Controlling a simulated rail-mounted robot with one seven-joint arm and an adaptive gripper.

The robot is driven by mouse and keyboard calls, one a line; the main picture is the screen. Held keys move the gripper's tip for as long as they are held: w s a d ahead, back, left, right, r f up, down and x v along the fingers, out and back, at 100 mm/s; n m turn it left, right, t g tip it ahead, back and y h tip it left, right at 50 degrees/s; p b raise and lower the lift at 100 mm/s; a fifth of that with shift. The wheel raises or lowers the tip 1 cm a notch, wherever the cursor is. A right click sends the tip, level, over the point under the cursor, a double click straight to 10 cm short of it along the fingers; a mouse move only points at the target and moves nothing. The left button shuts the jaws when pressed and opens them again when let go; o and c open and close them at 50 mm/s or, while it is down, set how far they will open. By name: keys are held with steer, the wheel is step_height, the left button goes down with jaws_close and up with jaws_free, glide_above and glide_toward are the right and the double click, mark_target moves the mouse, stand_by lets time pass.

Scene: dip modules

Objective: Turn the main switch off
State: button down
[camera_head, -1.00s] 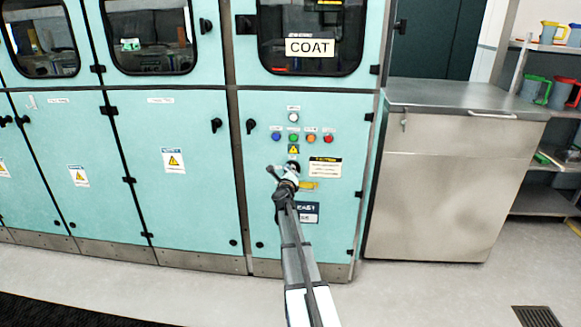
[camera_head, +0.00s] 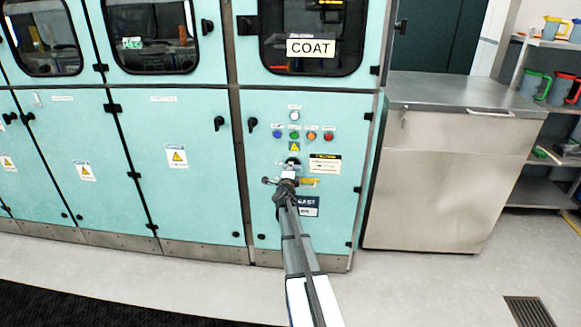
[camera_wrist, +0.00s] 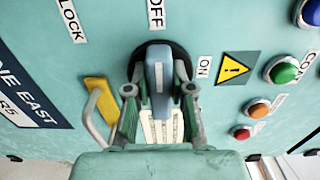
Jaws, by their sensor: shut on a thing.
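The main switch is on the lower cabinet panel, with a round black base (camera_head: 293,161). In the wrist view, its blue-grey handle (camera_wrist: 158,75) stands between my fingers, in line with the OFF label (camera_wrist: 156,14) above it. The ON label (camera_wrist: 204,66) is to its right and the LOCK label (camera_wrist: 72,20) to its upper left. My gripper (camera_wrist: 158,92) is shut on the handle, one finger on each side. In the head view, my gripper (camera_head: 288,179) covers most of the switch.
A yellow piece (camera_wrist: 102,102) is close left of my gripper in the wrist view. Green (camera_wrist: 284,71), orange (camera_wrist: 258,110) and red (camera_wrist: 242,133) buttons sit to the right, with a yellow warning sign (camera_wrist: 234,69). A metal cabinet (camera_head: 445,180) stands right of the panel.

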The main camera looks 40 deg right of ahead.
stand_by(0.3)
steer(key=c, duration=1)
jaws_free()
steer(key=v, duration=1.2)
steer(key=shift+w, duration=0.1)
